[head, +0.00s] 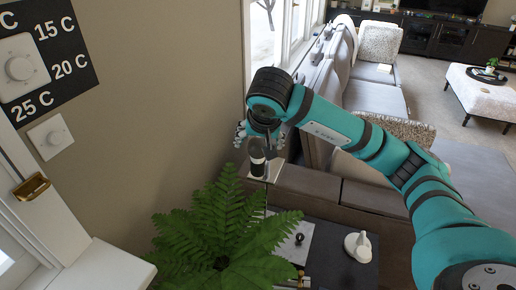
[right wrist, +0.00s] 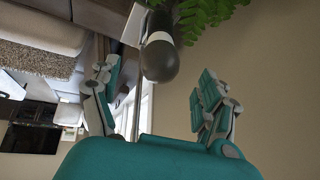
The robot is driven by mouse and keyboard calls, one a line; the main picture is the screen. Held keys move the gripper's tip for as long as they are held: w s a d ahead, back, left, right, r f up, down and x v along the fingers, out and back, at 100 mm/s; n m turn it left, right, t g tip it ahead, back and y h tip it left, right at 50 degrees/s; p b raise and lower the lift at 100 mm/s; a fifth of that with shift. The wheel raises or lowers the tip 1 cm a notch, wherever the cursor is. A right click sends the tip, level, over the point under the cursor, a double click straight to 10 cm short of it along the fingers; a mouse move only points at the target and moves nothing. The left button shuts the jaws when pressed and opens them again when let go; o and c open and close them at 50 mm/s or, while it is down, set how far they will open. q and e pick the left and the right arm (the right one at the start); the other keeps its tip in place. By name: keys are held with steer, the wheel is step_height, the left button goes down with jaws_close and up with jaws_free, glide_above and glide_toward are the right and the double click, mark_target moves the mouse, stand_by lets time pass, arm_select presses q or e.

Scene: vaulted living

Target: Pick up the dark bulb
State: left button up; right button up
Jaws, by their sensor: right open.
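The dark bulb (head: 257,158) has a black rounded body with a pale band. It stands on a small white ledge (head: 275,172) near the wall, above the fern. In the right wrist view the bulb (right wrist: 160,62) lies between the fingers and ahead of them, its rounded end toward me. My right gripper (head: 260,136) is open and empty at the bulb. In the right wrist view its fingers (right wrist: 158,95) stand wide apart, with a gap on both sides of the bulb. My right arm hides part of the bulb's surroundings. My left gripper is not in view.
A green fern (head: 225,235) spreads just below the ledge. A dark table (head: 335,250) with a white ornament (head: 358,246) stands lower right. A grey sofa (head: 375,97) lies behind my right arm. The beige wall (head: 165,120) is close on the left.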

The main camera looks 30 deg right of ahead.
mark_target(259, 142)
steer(key=p+x, duration=0.2)
steer(key=x, duration=0.3)
steer(key=shift+w+d, duration=0.1)
steer(key=shift+w, duration=0.05)
steer(key=shift+w+f, duration=0.15)
steer(key=shift+f, duration=0.05)
steer(key=c, duration=1.2)
steer(key=shift+c, duration=0.2)
steer(key=shift+r, duration=0.15)
